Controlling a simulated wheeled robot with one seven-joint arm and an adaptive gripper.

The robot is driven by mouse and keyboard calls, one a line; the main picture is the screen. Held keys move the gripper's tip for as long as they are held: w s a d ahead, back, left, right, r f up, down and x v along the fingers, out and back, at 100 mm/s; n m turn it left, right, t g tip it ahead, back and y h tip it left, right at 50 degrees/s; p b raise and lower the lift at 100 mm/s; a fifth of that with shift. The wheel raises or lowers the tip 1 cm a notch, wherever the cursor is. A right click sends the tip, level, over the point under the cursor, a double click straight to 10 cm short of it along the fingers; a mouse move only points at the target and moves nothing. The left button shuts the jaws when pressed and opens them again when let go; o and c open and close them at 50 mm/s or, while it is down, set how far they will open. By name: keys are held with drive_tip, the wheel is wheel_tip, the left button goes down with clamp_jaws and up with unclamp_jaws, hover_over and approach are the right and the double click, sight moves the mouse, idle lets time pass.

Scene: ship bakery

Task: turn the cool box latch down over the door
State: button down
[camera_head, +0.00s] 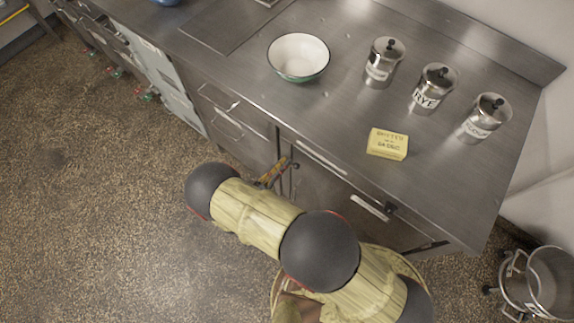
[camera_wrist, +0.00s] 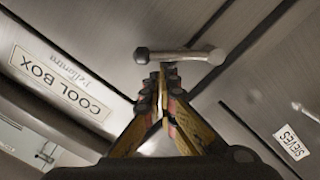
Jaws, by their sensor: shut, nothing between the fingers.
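The cool box latch (camera_wrist: 180,56) is a short grey metal bar with rounded ends, lying level across the wrist view. Its left end is over the cool box front (camera_wrist: 105,55), its right end near the dark gap between the panels. The front carries a "COOL BOX" label (camera_wrist: 60,84). My gripper (camera_wrist: 159,70) is shut and empty, its fingertips right below the latch's left half in the picture. I cannot tell whether they touch it. In the head view my gripper (camera_head: 274,172) is low against the counter's front, partly hidden by my arm.
A panel labelled "SIEVES" (camera_wrist: 293,143) lies right of the gap. On the steel counter (camera_head: 330,110) stand a white bowl (camera_head: 298,57), three metal canisters (camera_head: 437,90) and a yellow butter block (camera_head: 388,144). A steel pot (camera_head: 545,283) is at lower right. The floor at left is clear.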

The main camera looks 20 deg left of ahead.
drive_tip(key=shift+s+d+f+b, duration=0.3)
drive_tip(key=shift+d+f+b, duration=0.35)
drive_tip(key=shift+d+b, duration=0.1)
drive_tip(key=shift+s+d+f+b, duration=0.2)
drive_tip(key=shift+d+f+b, duration=0.25)
drive_tip(key=shift+f+b, duration=0.15)
drive_tip(key=shift+s+d+f+b, duration=0.2)
drive_tip(key=shift+d+f+b, duration=0.2)
drive_tip(key=shift+f+b, duration=0.15)
drive_tip(key=shift+f, duration=0.1)
